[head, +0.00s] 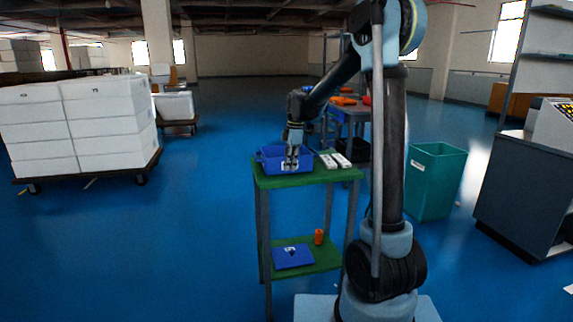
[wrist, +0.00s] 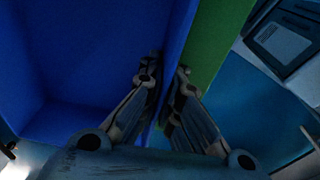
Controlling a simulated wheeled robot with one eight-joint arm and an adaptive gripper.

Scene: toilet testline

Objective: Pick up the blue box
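The blue box (head: 268,155) is an open-topped bin on the green table top of a small stand in the head view. Its interior and one side wall fill much of the wrist view (wrist: 90,60). My gripper (head: 291,163) points down at the box's near side in the head view. In the wrist view my gripper (wrist: 166,78) has one finger inside the box and the other outside, with the wall between them. The fingertips are close together and look shut on that wall. The box appears to rest level on the table top; its underside is hidden.
Two white items (head: 335,161) lie on the table top right of the box. The lower shelf (head: 318,262) holds a flat blue item (head: 293,256) and an orange cylinder (head: 319,237). A teal bin (head: 436,180) stands right. Stacked white boxes (head: 80,125) stand left, with open floor between.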

